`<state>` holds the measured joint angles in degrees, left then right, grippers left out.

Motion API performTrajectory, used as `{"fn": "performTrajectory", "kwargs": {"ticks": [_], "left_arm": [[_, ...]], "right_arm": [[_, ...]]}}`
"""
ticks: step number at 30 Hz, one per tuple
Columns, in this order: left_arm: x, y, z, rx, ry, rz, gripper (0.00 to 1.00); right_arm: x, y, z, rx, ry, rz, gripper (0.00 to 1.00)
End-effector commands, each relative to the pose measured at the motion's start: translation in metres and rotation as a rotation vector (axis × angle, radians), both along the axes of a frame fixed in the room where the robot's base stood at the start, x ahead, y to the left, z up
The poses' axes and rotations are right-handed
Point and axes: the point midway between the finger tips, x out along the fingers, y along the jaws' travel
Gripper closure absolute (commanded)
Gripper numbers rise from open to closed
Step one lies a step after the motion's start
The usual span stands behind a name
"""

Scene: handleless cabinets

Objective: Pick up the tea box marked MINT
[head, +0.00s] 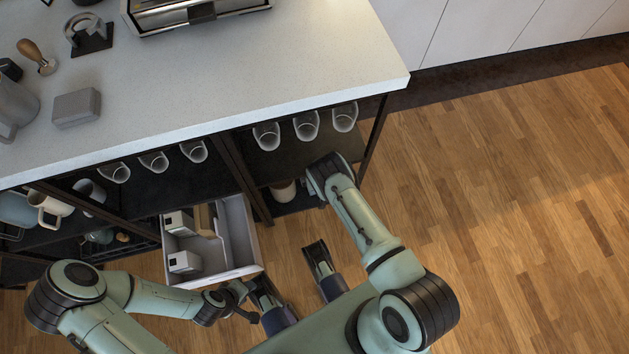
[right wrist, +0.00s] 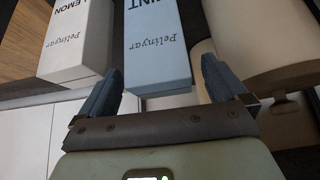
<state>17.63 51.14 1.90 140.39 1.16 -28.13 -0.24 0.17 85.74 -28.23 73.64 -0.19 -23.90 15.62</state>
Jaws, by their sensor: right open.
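The tea box marked MINT (right wrist: 157,45) shows in the right wrist view as a pale blue box, its label upside down and partly cut off. My right gripper (right wrist: 160,78) is open, its fingers at either side of the box's near end; I cannot tell whether they touch it. A white box marked LEMON (right wrist: 78,40) stands left of it in that view. In the head view my right arm reaches to the open shelving's right end and hides its fingers and these boxes. My left gripper (head: 243,300) is by the drawer front; its jaws are unclear.
Cream canisters (right wrist: 267,42) stand close right of the MINT box in the wrist view. The open drawer (head: 246,231) holds pale boxes (head: 184,262). Mugs (head: 306,125) line the shelf above, under the counter (head: 240,80). Wooden floor (head: 520,200) is clear to the right.

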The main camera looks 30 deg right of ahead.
Motion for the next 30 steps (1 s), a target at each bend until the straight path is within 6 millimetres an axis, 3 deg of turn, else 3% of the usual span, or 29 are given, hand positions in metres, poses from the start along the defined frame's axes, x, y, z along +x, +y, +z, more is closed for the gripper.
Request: {"fn": "performTrajectory", "kwargs": {"ticks": [7, 12, 14, 25, 30], "left_arm": [[0.002, 0.001, 0.0, 0.002, -0.005, 0.003, 0.57], [0.001, 0.001, 0.0, 0.002, -0.004, 0.002, 0.57], [0.001, 0.001, 0.0, 0.002, -0.004, 0.002, 0.57], [-0.002, -0.001, 0.003, -0.001, 0.004, -0.001, 0.57], [-0.009, -0.004, 0.01, -0.012, 0.023, -0.011, 0.57]], "right_arm": [[0.001, 0.0, -0.001, 0.001, 0.0, -0.001, 0.01], [0.001, 0.0, -0.001, 0.001, 0.001, -0.001, 0.56], [0.001, 0.0, -0.001, 0.001, 0.001, -0.001, 0.74], [0.002, -0.001, 0.006, 0.002, -0.001, -0.003, 0.74], [-0.019, 0.005, 0.006, 0.002, 0.005, -0.002, 0.74]]}}
